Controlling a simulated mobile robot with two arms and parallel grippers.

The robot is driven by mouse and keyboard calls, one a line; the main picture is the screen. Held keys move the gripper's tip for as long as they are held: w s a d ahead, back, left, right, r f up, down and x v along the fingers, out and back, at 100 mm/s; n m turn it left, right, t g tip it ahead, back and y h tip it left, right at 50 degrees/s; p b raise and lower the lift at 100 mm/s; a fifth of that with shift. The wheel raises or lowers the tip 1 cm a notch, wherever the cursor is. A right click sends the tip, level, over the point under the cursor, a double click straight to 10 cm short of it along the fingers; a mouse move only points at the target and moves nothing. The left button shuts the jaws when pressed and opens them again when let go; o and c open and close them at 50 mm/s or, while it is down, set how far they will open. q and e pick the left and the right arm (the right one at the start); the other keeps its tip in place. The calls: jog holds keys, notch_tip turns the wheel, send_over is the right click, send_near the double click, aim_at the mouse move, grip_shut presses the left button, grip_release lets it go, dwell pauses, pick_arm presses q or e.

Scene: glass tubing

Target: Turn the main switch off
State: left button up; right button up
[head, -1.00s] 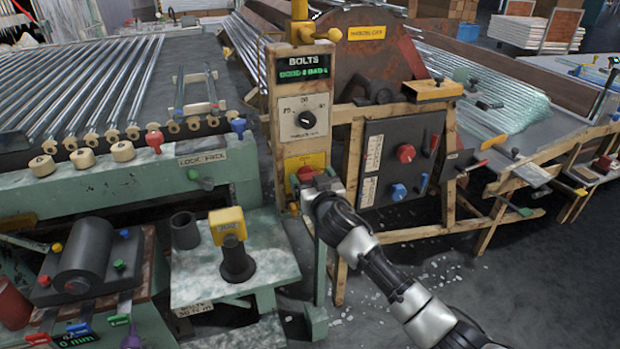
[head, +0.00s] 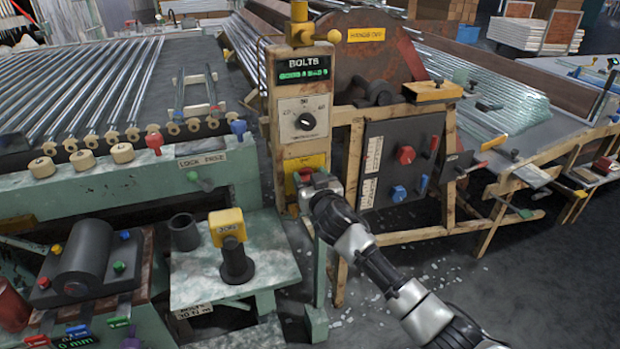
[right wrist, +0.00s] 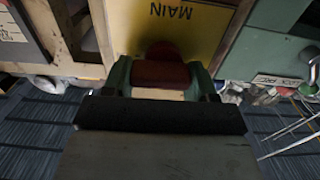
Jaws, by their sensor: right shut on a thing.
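The main switch is a red knob (head: 305,175) on a yellow plate (head: 291,165) low on the upright wooden control post. In the right wrist view the red knob (right wrist: 160,68) sits between my right gripper's two green fingers (right wrist: 160,82), in front of the yellow plate (right wrist: 205,25) marked MAIN. My right gripper (head: 308,184) is shut on the knob, reaching in from the lower right. The gripper hides part of the knob in the head view, so its exact turn is hard to tell. My left gripper is not in view.
Above the switch are a dial (head: 305,121) and a green BOLTS display (head: 304,70). A dark panel (head: 372,190) with red and blue knobs stands to the right. A green bench (head: 215,275) stands at the lower left. Glass bits lie on the floor.

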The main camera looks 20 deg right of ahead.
jog(key=shift+n, duration=0.7)
jog(key=shift+a+r+n+p, duration=0.1)
jog(key=shift+n+p, duration=0.4)
jog(key=shift+n, duration=0.2)
jog(key=n+p, duration=0.1)
jog(key=n, duration=0.3)
jog(key=shift+a+n, duration=0.1)
jog(key=shift+n, duration=0.2)
jog(key=n+p, duration=0.1)
jog(key=n, duration=0.3)
jog(key=shift+a+n, duration=0.15)
jog(key=shift+n, duration=0.15)
jog(key=n, duration=0.3)
jog(key=n+p, duration=0.1)
jog(key=n, duration=0.1)
jog(key=shift+a+f, duration=0.1)
jog(key=shift+f, duration=0.15)
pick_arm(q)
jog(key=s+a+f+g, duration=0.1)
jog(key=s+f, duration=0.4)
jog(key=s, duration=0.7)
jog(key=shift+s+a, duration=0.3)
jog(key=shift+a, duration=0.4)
pick_arm(e)
jog(key=shift+n, duration=0.3)
jog(key=shift+f, duration=0.1)
